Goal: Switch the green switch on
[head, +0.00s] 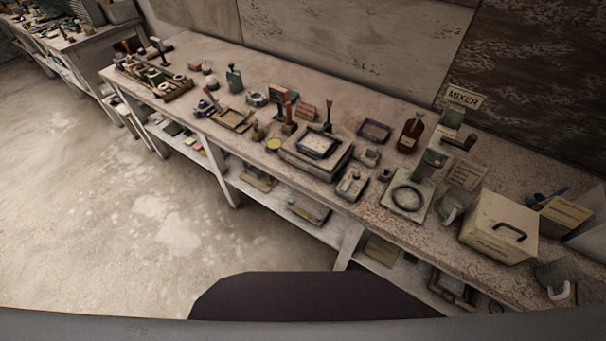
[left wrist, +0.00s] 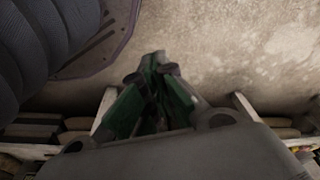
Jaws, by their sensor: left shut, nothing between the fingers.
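I cannot clearly make out a green switch in the head view. A small grey plate with raised parts (head: 352,183) lies near the front edge of the workbench (head: 330,240); it is too small to tell whether it is a switch. A dark greenish block (head: 435,158) stands at the back of a plate with a black ring (head: 408,197). My left gripper (left wrist: 158,62) shows in the left wrist view with green fingers. It is shut and empty, above the floor beside a bench. Neither gripper is in the head view.
The long bench is crowded. A MIXER sign (head: 464,97), a brown bottle (head: 411,132), a handled box (head: 500,228) and a mug (head: 559,277) stand to the right. A green bottle-like object (head: 234,78) stands farther left. The floor (head: 130,200) is clear.

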